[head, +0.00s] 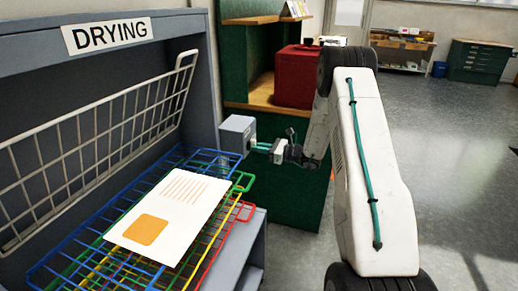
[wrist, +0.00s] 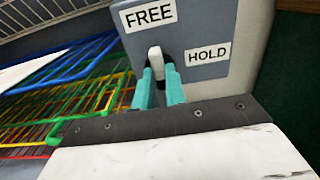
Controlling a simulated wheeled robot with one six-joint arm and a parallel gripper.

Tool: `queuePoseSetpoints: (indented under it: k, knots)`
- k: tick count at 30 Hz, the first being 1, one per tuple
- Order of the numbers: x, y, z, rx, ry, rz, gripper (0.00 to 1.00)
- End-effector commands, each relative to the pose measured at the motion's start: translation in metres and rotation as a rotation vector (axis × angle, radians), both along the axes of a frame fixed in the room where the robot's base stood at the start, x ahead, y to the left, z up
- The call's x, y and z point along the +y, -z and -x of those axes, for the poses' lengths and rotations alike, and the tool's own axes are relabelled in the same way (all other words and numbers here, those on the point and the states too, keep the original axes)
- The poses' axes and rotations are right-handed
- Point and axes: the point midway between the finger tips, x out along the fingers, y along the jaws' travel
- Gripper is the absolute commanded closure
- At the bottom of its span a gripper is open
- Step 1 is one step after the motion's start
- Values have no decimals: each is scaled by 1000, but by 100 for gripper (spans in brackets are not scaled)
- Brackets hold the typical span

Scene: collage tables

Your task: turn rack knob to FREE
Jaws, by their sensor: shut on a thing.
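The rack knob shows in the wrist view as a dark piece with a white tip (wrist: 155,56) on a grey box. The FREE label (wrist: 148,14) is just above the white tip, and the HOLD label (wrist: 208,54) is to its right. The white tip points up the picture, towards FREE. My gripper (wrist: 161,78) has its two teal fingers on either side of the knob, shut on it; they hide part of it. In the head view the grey box (head: 237,133) stands at the rack's far right corner, with my gripper (head: 262,147) at its right face.
The drying rack has coloured wire shelves (head: 215,158) and a raised white wire grid (head: 110,130). A sheet of paper (head: 168,215) with orange print lies on the top shelf. A green cabinet with a red box (head: 297,76) stands behind. Open floor lies to the right.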

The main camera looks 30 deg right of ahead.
Motion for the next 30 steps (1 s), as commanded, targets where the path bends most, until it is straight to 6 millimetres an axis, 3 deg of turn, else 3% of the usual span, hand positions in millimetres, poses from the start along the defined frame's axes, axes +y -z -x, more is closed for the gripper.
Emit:
queuePoseSetpoints:
  k: [5, 6, 8, 19, 30]
  knots:
    - [-1, 1, 1, 3, 2, 0, 100]
    - [-1, 1, 1, 3, 2, 0, 82]
    - [-1, 1, 1, 3, 2, 0, 65]
    - [-3, 0, 5, 1, 1, 0, 65]
    - [-41, 1, 51, 2, 3, 0, 65]
